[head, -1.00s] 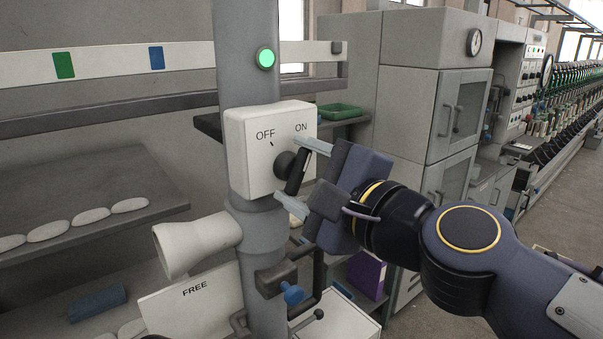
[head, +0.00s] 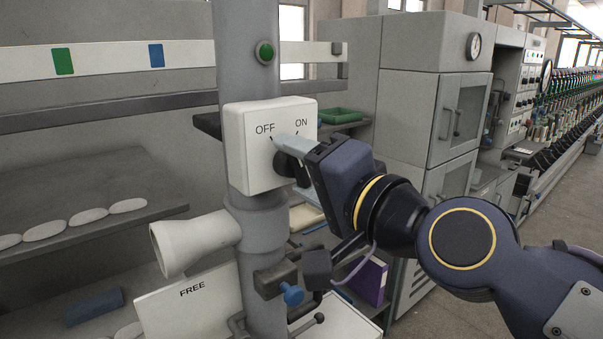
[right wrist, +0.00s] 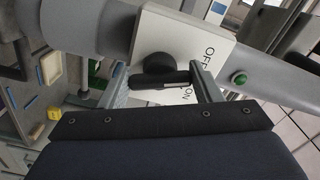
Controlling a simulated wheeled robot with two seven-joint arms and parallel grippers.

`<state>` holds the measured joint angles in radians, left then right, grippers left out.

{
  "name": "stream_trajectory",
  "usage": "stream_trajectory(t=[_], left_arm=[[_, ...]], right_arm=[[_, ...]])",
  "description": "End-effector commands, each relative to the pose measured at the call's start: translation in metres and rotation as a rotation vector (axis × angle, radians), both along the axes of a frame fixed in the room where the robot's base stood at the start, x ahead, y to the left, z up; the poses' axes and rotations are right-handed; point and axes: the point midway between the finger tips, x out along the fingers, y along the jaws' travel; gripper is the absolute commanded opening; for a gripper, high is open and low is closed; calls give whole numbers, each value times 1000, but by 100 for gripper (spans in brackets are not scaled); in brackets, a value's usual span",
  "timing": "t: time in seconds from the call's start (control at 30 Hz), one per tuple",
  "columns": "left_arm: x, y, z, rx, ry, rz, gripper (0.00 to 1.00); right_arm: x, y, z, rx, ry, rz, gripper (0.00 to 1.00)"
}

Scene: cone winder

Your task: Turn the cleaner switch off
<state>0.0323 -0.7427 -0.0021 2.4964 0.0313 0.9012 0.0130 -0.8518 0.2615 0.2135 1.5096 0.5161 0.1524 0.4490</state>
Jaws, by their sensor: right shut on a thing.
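The white switch box (head: 250,150) on the grey post carries the labels OFF and ON and a black rotary switch (head: 286,163). My right gripper (head: 291,160) is at the box front, shut on the switch handle and rolled over; one pale finger shows beside the knob below the labels. The gripper hides most of the handle, so its exact direction is unclear in the head view. In the right wrist view, the black handle (right wrist: 160,80) lies between the two fingers. The round green lamp (head: 265,52) above the box is dark. My left gripper is not in view.
A white funnel-shaped nozzle (head: 190,243) sticks out below the box. A clamp with a blue knob (head: 292,295) and a FREE sign (head: 192,300) are lower. A green tray (head: 340,114) rests on a shelf behind, beside a grey cabinet (head: 430,130).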

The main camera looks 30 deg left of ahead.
Motion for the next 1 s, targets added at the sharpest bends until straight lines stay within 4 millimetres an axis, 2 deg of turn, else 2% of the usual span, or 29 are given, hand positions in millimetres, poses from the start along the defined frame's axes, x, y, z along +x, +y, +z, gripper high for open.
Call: stream_trajectory(t=[0.33,0.87,0.9,1.0], left_arm=[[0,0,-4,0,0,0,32],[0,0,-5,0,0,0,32],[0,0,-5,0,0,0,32],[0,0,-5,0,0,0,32]], right_arm=[[0,0,-2,-53,-119,1,35],[0,0,-2,-62,-140,2,35],[0,0,-2,-62,-140,2,63],[0,0,-2,-61,-139,1,76]])
